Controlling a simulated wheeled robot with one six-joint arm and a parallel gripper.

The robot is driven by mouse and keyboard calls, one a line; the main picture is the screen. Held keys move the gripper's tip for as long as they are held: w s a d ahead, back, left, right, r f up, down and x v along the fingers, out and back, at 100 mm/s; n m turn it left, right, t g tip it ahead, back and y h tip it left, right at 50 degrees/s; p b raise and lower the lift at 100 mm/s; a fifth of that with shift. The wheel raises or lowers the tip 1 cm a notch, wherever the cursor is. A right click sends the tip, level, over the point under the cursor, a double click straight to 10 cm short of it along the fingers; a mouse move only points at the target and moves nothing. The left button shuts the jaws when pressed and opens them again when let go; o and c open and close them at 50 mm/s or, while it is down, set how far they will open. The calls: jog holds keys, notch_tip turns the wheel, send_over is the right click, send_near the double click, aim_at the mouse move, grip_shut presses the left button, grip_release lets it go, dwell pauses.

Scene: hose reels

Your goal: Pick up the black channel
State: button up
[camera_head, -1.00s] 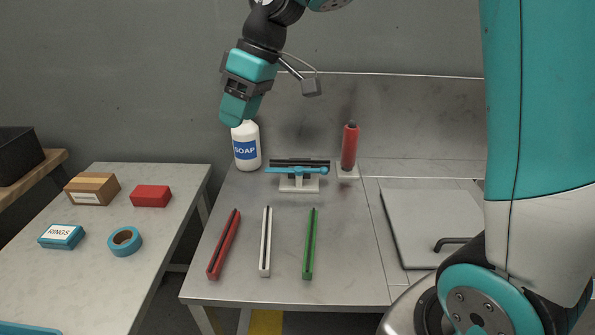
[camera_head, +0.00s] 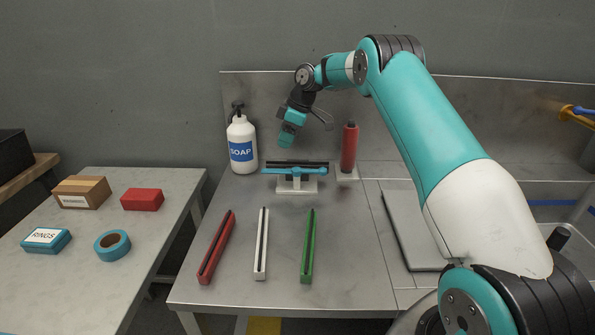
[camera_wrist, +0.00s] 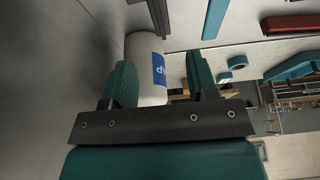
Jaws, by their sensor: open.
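The black channel (camera_head: 312,163) lies level across a small white stand with a blue holder (camera_head: 296,172) at the back of the grey bench. My gripper (camera_head: 287,141) is just above and slightly left of the channel's middle in the head view, pointing down and apart from it. In the wrist view my gripper's teal fingers (camera_wrist: 160,75) are spread with nothing held between them. A dark bar at the top of the wrist view may be the channel, but I cannot tell for sure.
A white soap bottle (camera_head: 241,146) stands left of the stand, and a red cylinder (camera_head: 349,148) right of it. Red (camera_head: 216,246), white (camera_head: 261,244) and green (camera_head: 308,246) channels lie in front. A left table holds boxes and blue tape (camera_head: 112,245).

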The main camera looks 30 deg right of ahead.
aim_at(277, 163)
jog(key=x, duration=0.4)
jog(key=shift+a+f, duration=0.1)
jog(key=shift+f, duration=0.05)
jog(key=shift+s+d+p+x, duration=0.15)
jog(key=shift+p+x, duration=0.35)
jog(key=shift+x, duration=0.8)
jog(key=shift+s+d+p+x, duration=0.15)
jog(key=shift+p+x, duration=0.3)
jog(key=shift+x, duration=0.8)
jog(key=shift+f, duration=0.15)
jog(key=shift+c, duration=0.2)
jog(key=c, duration=0.9)
